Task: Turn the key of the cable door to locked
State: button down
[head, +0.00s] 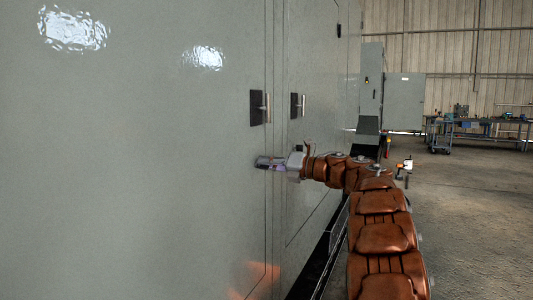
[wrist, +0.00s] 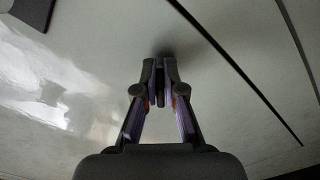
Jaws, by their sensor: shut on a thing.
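The cable door is a tall grey-green panel (head: 150,150) of the enclosure; I take the large leaf on the left of the head view to be it. My gripper (head: 262,162) reaches the door face below a handle. In the wrist view my gripper (wrist: 160,66) has its fingertips close together at the panel, shut on a small dark thing (wrist: 160,80), which appears to be the key. The fingers hide most of it, so I cannot tell its turn angle. The lock around it is hidden too.
Two handles on dark plates, a left one (head: 260,107) and a right one (head: 298,105), sit above my gripper beside the door seams. An open grey cabinet (head: 404,100) and a workbench (head: 480,125) stand far back. The floor (head: 470,220) to the right is clear.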

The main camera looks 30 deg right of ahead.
jog(key=m+p, duration=0.6)
jog(key=p, duration=0.1)
jog(key=shift+w+d, duration=0.1)
jog(key=shift+d, duration=0.05)
jog(key=shift+f+m+p, duration=0.25)
jog(key=shift+m+p, duration=0.9)
jog(key=shift+m, duration=0.05)
jog(key=shift+f, duration=0.1)
jog(key=c, duration=1.3)
grip_release()
jog(key=v, duration=1.2)
